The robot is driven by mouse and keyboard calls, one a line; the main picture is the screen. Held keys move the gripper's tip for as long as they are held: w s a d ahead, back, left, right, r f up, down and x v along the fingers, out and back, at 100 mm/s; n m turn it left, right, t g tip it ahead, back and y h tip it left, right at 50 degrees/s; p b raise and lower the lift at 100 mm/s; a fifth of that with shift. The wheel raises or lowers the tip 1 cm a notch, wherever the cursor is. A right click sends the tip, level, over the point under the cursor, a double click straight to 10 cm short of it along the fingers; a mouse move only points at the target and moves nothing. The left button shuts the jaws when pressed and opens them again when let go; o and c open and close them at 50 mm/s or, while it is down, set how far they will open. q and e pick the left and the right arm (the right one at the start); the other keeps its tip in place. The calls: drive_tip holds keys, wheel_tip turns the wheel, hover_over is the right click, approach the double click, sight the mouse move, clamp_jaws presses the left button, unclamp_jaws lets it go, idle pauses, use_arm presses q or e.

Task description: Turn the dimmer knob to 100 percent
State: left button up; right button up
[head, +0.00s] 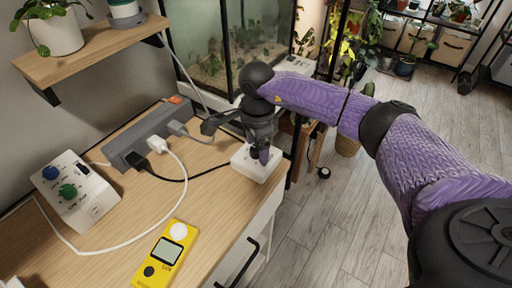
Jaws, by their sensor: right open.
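A small white box (248,171) lies near the right edge of the wooden cabinet top; it may be the dimmer. My right gripper (260,154) points down right over it, open, with its fingers at the box's top. The fingers hide most of that top, so I cannot make out a knob or its setting there. A white control box (92,205) at the left carries a blue knob (50,173) and a green knob (68,190); its lettering is too small to read. My left gripper is not in view.
A grey power strip (124,151) with plugs and cables lies behind the boxes. A yellow light meter (154,272) lies at the front. A shelf (92,50) with potted plants overhangs the left. A glass terrarium (215,75) stands at the back. Bare wood lies between the meter and the white box.

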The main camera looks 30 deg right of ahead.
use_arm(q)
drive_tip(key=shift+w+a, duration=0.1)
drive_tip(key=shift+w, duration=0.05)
use_arm(e)
drive_tip(key=shift+c, duration=0.3)
clamp_jaws()
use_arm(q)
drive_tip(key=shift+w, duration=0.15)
